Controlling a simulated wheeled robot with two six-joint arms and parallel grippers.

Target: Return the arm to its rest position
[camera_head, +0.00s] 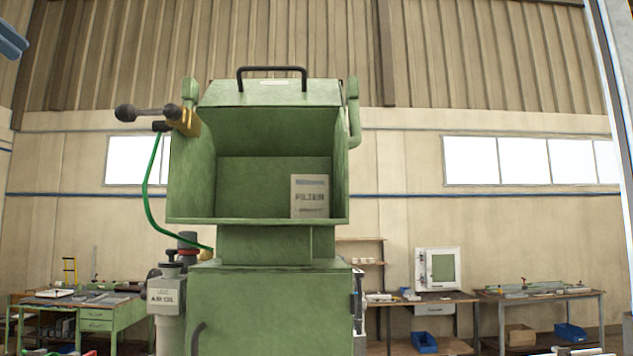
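Only slivers at the bottom left edge seem to belong to my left gripper (62,352). They are too small to show whether it is open or shut, or whether it holds anything. Similar small bits at the bottom right edge may be my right gripper (578,351), also too cut off to read. Both lie low and to the sides, apart from the green machine (270,310) in the middle. The rest of both arms is not clearly in view.
The machine has an open green hood with a FILTER box (310,196) inside, a black top handle (272,70) and a lever (140,113) with a green hose (148,190). An AIR OIL unit (162,296) stands at its left. Workbenches (540,294) line the back wall.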

